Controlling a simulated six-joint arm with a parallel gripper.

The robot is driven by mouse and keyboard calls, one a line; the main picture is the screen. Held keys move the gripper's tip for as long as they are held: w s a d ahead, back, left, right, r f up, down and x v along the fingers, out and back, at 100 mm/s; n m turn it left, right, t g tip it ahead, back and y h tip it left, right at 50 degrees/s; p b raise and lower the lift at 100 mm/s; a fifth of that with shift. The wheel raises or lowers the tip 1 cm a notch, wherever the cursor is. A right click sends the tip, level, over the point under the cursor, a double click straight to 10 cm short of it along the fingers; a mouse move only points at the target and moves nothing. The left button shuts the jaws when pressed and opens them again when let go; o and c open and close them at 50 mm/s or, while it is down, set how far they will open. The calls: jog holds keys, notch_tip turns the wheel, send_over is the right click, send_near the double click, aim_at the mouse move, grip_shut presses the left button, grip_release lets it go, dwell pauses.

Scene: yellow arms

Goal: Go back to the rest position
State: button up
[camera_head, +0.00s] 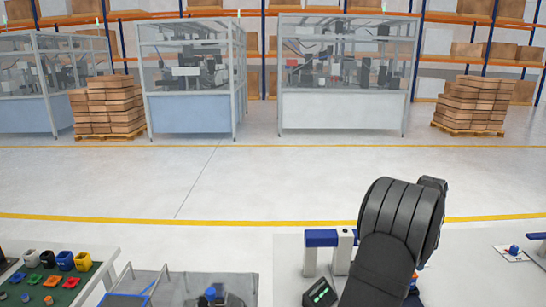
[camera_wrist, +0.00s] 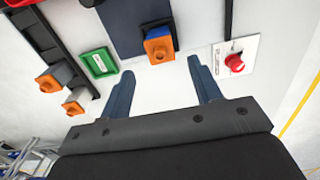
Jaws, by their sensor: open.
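My gripper (camera_wrist: 160,67) shows in the wrist view with its two blue fingers spread wide apart. It is open, and nothing is between the fingers. In the head view my dark arm rises at the right over the white table (camera_head: 284,262). The gripper itself cannot be made out there.
The wrist view shows a green-framed device (camera_wrist: 100,62), orange-ended blocks (camera_wrist: 72,107) and a red knob (camera_wrist: 235,63). Open floor lies beyond.

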notch_tip(320, 180, down, 9)
jog(key=shift+r, duration=0.15)
notch_tip(320, 180, up, 4)
jog(key=shift+f, duration=0.1)
jog(key=s+d+r, duration=0.4)
jog(key=s+r, duration=0.3)
jog(key=s, duration=0.6)
jog(key=s+a+f, duration=0.1)
jog(key=s+a, duration=0.3)
jog(key=s, duration=0.7)
jog(key=s+a, duration=0.4)
jog(key=s, duration=0.6)
jog(key=shift+w+a+f, duration=0.35)
jog(key=shift+w+f, duration=0.65)
jog(key=shift+w, duration=0.45)
jog(key=shift+w+a+f, duration=0.35)
jog(key=shift+w+f, duration=0.6)
jog(key=shift+w, duration=0.45)
jog(key=shift+w+a+f, duration=0.35)
jog(key=shift+w+f, duration=0.65)
jog(key=shift+w, duration=0.45)
